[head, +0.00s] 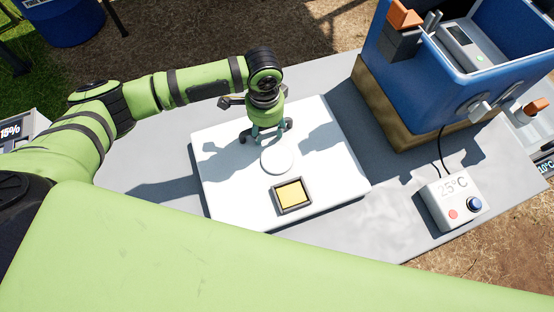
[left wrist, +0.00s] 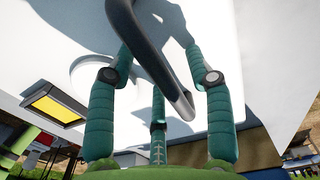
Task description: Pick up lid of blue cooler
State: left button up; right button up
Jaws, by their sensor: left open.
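The white slab (head: 345,180) lies flat on the grey table and looks like the lid of the blue cooler (head: 400,80). It has a pale round disc (head: 276,160) and a dark-framed yellow pad (head: 291,195) on top. My left gripper (head: 267,138) points down over the slab's upper middle. In the left wrist view its teal fingers (left wrist: 160,95) are spread, with a dark curved handle (left wrist: 150,50) passing between them. I cannot tell whether the fingers touch the handle. The disc (left wrist: 92,75) and pad (left wrist: 55,103) show beside it. My right gripper is out of view.
The blue cooler stands open at the upper right, with devices at its rim. A white 25°C box (head: 452,200) with red and blue buttons sits below it, with a cable. Bare grey table (head: 165,165) lies left of the slab. A blue barrel (head: 62,22) stands on the ground beyond.

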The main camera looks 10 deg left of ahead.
pick_arm(q)
grip_shut()
jog(key=shift+r, duration=0.1)
notch_tip(320, 180, up, 10)
jog(key=shift+f, duration=0.1)
dwell(0.4)
dwell(0.4)
